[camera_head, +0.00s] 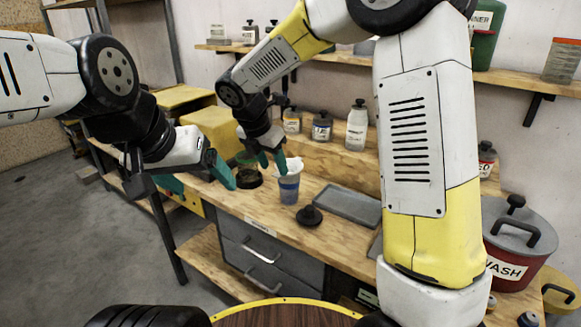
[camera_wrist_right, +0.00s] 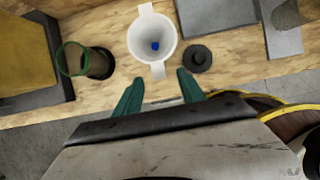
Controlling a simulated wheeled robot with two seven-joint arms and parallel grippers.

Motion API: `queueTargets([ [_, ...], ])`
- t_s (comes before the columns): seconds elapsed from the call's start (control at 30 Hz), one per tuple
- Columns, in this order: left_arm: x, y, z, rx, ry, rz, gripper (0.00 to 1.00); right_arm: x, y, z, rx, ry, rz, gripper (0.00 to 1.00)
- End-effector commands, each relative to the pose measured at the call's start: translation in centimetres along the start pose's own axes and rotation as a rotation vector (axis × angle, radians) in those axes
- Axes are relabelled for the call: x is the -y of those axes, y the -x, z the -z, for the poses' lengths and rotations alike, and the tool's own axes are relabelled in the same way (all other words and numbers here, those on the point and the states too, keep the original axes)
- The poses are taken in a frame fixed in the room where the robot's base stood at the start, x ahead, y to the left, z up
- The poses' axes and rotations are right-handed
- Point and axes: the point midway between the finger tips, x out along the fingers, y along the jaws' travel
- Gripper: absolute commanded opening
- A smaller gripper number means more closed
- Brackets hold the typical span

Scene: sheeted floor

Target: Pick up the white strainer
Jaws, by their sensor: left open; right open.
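The white strainer (camera_head: 293,168) sits on top of a clear cup with a blue band (camera_head: 289,190) on the wooden workbench. In the right wrist view the strainer (camera_wrist_right: 137,38) is a round white bowl with two opposite tabs and a small blue spot at its centre. My left gripper (camera_head: 226,172) is open and empty, left of the strainer near a dark jar with a green rim (camera_head: 248,172).
A black lid (camera_head: 309,216) lies right of the cup, with a grey tray (camera_head: 347,205) beyond it. A red pot (camera_head: 522,240) stands at the right end. Yellow boxes (camera_head: 215,127) are at the left, and bottles (camera_head: 357,125) line the back ledge.

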Motion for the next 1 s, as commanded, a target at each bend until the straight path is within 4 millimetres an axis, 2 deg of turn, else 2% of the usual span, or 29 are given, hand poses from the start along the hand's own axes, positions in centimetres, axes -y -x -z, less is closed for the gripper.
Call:
queueTargets([
  [0.3, 0.0, 0.0, 0.0, 0.000, 0.000, 0.000, 0.82, -0.1, -4.5, -0.2, -0.001, -0.002, 0.002, 0.47],
  [0.43, 0.0, 0.0, 0.0, 0.000, 0.000, 0.000, 0.82, -0.1, -5.2, -0.2, -0.001, -0.003, 0.000, 0.47],
  [0.63, 0.0, 0.0, 0.0, 0.000, 0.000, 0.000, 0.82, -0.1, -5.2, -0.2, -0.001, -0.004, -0.001, 0.47],
  [0.87, 0.0, 0.0, 0.0, 0.000, 0.000, 0.000, 0.82, -0.1, -5.2, -0.2, -0.001, -0.004, -0.001, 0.02],
  [1.0, 0.0, 0.0, 0.0, 0.000, 0.000, 0.000, 0.82, -0.1, -5.2, -0.2, -0.001, -0.004, -0.001, 0.00],
])
